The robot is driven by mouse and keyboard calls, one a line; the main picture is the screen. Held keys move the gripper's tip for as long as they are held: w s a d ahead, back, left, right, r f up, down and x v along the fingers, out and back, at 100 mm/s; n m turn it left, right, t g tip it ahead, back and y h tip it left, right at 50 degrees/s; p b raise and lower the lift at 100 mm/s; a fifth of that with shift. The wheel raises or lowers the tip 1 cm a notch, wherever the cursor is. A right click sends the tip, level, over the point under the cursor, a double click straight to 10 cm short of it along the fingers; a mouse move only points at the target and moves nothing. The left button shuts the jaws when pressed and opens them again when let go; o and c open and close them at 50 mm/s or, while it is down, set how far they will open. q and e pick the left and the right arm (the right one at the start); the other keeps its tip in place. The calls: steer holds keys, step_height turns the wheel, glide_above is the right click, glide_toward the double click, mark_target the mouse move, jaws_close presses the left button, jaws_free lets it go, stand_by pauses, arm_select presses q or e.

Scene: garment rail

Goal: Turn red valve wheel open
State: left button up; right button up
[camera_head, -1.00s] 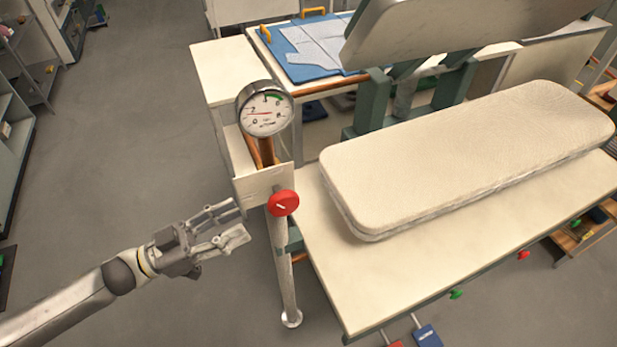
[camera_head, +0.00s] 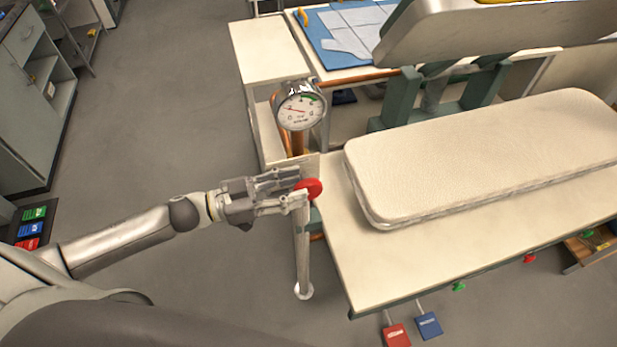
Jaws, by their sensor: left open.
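The red valve wheel (camera_head: 313,188) sits on an upright pipe at the left end of the press table, below a round pressure gauge (camera_head: 300,107). My left gripper (camera_head: 302,188) comes in from the left with its fingers apart. Its fingertips are at the wheel's left edge and cover part of it. I cannot tell whether they touch it. My right gripper is not in view.
The pipe stand (camera_head: 303,262) drops to the floor under the wheel. The press table (camera_head: 365,265) with its padded board (camera_head: 480,155) stands on the right. Red (camera_head: 397,335) and blue (camera_head: 429,325) pedals lie at its front. Open floor is on the left.

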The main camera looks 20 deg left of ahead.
mark_target(298, 186)
arm_select(q)
steer(key=shift+p+x, duration=0.55)
steer(key=shift+x, duration=1.3)
steer(key=shift+c, duration=0.3)
jaws_close()
